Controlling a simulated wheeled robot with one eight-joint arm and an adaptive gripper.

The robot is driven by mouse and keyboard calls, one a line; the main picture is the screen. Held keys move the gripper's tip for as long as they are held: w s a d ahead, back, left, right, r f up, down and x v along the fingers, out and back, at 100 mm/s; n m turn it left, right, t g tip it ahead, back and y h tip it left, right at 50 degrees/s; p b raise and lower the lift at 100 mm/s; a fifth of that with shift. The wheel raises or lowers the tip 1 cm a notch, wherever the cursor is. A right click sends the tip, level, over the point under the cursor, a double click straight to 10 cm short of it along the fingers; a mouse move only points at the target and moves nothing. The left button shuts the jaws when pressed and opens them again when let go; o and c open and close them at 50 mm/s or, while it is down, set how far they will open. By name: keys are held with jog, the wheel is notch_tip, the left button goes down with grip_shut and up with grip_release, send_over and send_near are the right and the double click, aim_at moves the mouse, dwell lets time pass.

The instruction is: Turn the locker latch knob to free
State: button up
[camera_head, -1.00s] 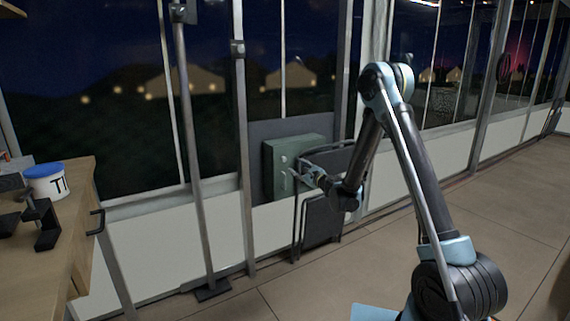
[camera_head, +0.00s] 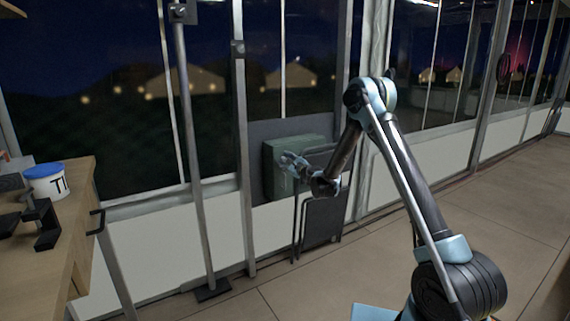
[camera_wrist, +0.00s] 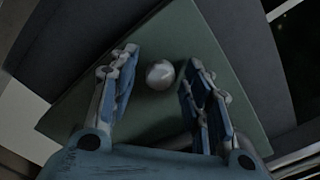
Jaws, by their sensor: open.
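The green locker (camera_head: 275,182) is fixed to a grey panel at the window wall in the head view. In the wrist view its green front (camera_wrist: 190,48) lies tilted in the picture. A round silvery knob (camera_wrist: 160,75) stands on that front. My gripper (camera_wrist: 157,88) is open, with one finger on each side of the knob and visible gaps to it. A second pale rounded part shows low between the fingers, mostly hidden by my gripper. In the head view my gripper (camera_head: 288,160) is in front of the locker and hides its knobs.
A folded dark chair or stand (camera_head: 322,218) leans below the locker. Upright metal posts (camera_head: 242,150) stand to its left. A wooden counter (camera_head: 75,185) with a blue-lidded tub (camera_head: 46,182) is at the far left. The floor (camera_head: 450,210) on the right is clear.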

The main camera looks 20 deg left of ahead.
grip_shut()
jog(key=shift+a, duration=0.1)
